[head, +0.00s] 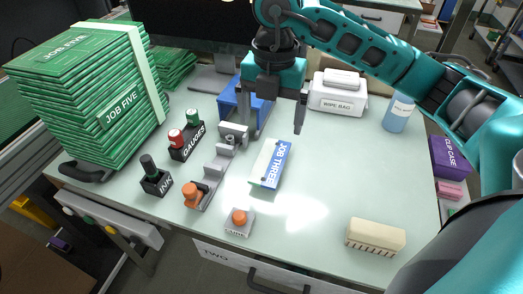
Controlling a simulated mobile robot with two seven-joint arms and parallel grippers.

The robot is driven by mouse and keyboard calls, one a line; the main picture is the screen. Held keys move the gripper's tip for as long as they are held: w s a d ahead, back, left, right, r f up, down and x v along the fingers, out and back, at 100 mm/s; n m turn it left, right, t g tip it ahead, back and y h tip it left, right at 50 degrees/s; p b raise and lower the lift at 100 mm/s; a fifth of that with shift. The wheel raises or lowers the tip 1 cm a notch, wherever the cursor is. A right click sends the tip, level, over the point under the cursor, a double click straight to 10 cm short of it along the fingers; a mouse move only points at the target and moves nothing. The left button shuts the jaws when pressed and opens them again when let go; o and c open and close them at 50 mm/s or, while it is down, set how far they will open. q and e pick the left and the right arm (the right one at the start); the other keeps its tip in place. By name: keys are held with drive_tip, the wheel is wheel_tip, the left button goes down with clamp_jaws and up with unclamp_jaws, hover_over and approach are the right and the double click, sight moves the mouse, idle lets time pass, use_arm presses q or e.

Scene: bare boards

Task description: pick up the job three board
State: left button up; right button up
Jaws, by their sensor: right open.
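The job three board (265,160) is a small, narrow, pale piece with a green edge and a blue strip lettered JOB THREE. It lies near the middle of the pale green bench top (330,170), right of a grey fixture. My right gripper (281,118) hangs above and behind the board, pointing down. Its jaws are apart with nothing between them, and it does not touch the board. My left gripper is not in the head view.
The grey fixture with an orange knob (193,194) and an orange-topped block (239,221) stand near the board. A stack of green JOB FIVE boards (95,95) is at left. A cream brush-like block (375,236) lies front right. The bench right of the board is clear.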

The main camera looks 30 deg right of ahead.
hover_over(269, 165)
drive_tip(key=f, duration=0.6)
drive_tip(key=shift+s+d+f, duration=0.2)
drive_tip(key=shift+s+f, duration=0.05)
drive_tip(key=f, duration=0.6)
drive_tip(key=shift+w+a+b, duration=0.2)
drive_tip(key=shift+w+b, duration=0.05)
drive_tip(key=shift+b, duration=0.1)
drive_tip(key=shift+f, duration=0.25)
drive_tip(key=c, duration=1.2)
drive_tip(key=shift+o, duration=0.2)
